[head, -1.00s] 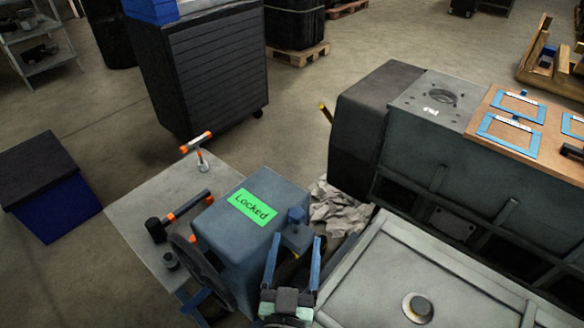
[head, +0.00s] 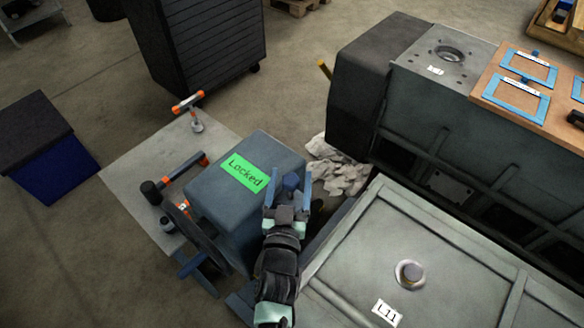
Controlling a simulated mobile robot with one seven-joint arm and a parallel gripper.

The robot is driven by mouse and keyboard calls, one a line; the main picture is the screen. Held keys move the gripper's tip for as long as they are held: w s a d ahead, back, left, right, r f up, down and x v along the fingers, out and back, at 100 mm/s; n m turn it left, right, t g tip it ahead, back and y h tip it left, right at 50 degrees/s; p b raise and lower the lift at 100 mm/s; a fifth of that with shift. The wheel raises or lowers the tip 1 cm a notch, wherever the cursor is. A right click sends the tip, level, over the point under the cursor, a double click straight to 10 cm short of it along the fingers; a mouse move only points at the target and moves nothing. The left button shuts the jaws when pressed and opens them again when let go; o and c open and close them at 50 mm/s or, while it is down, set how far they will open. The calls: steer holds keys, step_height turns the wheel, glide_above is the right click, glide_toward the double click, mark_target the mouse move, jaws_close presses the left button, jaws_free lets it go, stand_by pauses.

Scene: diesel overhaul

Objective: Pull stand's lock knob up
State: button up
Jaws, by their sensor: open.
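The stand's blue-grey housing (head: 225,205) stands in the middle of the head view, with a green "Locked" label (head: 246,173) on its top. The blue lock knob (head: 291,182) is at the housing's right side. My gripper (head: 289,179) is open, with one blue finger on each side of the knob in the picture. I cannot tell whether the fingers touch it or how high they are relative to it. My gripper and wrist hide the knob's base.
A handwheel (head: 195,238) is on the housing's left side. A large grey panel (head: 360,265) lies to the right. Crumpled cloth (head: 345,175) lies behind the knob.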

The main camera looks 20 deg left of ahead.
steer(key=shift+x, duration=1.45)
jaws_close()
stand_by(0.4)
